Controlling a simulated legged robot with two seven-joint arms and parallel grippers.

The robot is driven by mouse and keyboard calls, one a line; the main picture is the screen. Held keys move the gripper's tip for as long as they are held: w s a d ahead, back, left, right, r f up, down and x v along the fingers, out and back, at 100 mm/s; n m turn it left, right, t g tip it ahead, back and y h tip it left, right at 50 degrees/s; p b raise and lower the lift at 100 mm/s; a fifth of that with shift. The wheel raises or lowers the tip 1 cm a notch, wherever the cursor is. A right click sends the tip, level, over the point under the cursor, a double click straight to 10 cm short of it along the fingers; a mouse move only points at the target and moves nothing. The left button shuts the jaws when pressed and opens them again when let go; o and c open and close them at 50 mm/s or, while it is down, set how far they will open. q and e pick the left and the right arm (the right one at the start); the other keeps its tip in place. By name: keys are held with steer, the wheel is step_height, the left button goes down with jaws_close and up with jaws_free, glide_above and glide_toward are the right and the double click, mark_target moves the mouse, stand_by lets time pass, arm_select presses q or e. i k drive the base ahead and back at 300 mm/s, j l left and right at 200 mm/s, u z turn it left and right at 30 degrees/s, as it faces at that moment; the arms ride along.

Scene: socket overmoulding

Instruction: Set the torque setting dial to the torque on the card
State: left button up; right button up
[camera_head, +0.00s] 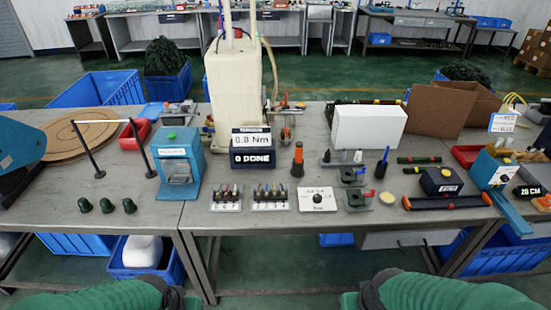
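The torque setting dial is a black knob (317,198) on a white plate (329,205) at the front of the middle table. Small marks are printed along the plate's top; I cannot read them or the knob's pointer. The torque card (251,141) reads what looks like 0.8 Nm and stands above a dark blue box (252,159) marked "0 DONE". My two green arms show only at the bottom edge, below the table front and well apart from the dial. Their gripper fingers are not visible.
Racks of small coloured parts (271,198) stand left of the dial plate. An orange-topped driver (298,160) stands behind it. A dark fixture (354,199) sits close to its right. A white box (369,127) is farther back. The table's front edge before the dial is clear.

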mark_target(317, 197)
steer(key=i+l+u, duration=0.2)
steer(key=i, duration=0.3)
steer(key=i+u, duration=0.25)
steer(key=i, duration=0.2)
